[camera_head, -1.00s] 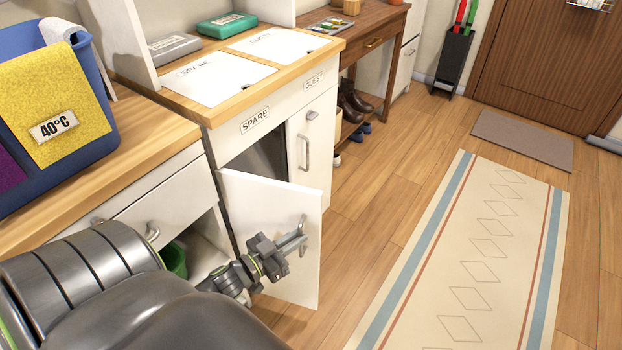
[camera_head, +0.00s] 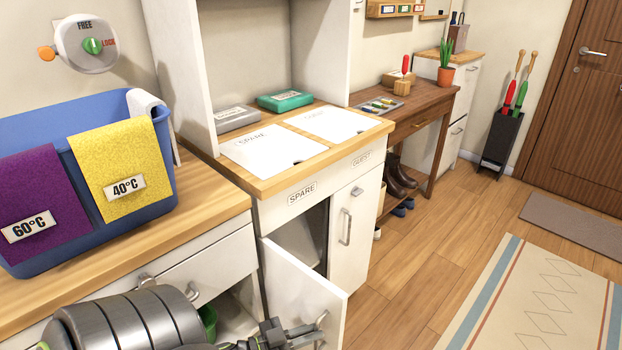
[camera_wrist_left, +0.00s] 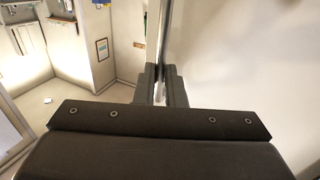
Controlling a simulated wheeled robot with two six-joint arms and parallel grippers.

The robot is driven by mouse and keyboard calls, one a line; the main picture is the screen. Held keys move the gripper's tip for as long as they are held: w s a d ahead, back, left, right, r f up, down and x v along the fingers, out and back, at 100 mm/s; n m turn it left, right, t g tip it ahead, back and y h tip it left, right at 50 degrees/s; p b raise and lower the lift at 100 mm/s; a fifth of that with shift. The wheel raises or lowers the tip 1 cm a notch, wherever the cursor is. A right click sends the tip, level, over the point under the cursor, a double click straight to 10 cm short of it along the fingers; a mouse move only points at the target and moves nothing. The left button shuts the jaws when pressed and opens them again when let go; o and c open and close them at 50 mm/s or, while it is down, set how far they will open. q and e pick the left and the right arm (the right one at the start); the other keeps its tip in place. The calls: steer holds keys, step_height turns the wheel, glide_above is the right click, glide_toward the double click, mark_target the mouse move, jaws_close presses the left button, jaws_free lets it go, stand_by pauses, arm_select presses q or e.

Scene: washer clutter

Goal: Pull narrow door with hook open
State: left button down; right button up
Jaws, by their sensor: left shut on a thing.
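A white cabinet door (camera_head: 300,295) below the SPARE label stands swung open in the head view. My left gripper (camera_head: 308,334) is at its bar handle (camera_head: 322,322), low in the picture. In the left wrist view my left gripper (camera_wrist_left: 161,88) is shut on the metal handle (camera_wrist_left: 162,40), with the white door face beside it. A narrow white door (camera_head: 351,240) below the GUEST label is closed. It has its own bar handle (camera_head: 346,228) and a small hook-like fitting (camera_head: 357,191) near its top. My right gripper is not in view.
A blue basket (camera_head: 100,200) with purple and yellow cloths stands on the wooden counter at left. A green bin (camera_head: 208,318) shows in the low opening. A wooden side table (camera_head: 420,112) with shoes beneath stands beyond. The floor right of the cabinet is clear.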

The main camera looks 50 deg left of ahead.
arm_select(q)
steer(key=c, duration=1.5)
jaws_free()
steer(key=shift+a, duration=0.15)
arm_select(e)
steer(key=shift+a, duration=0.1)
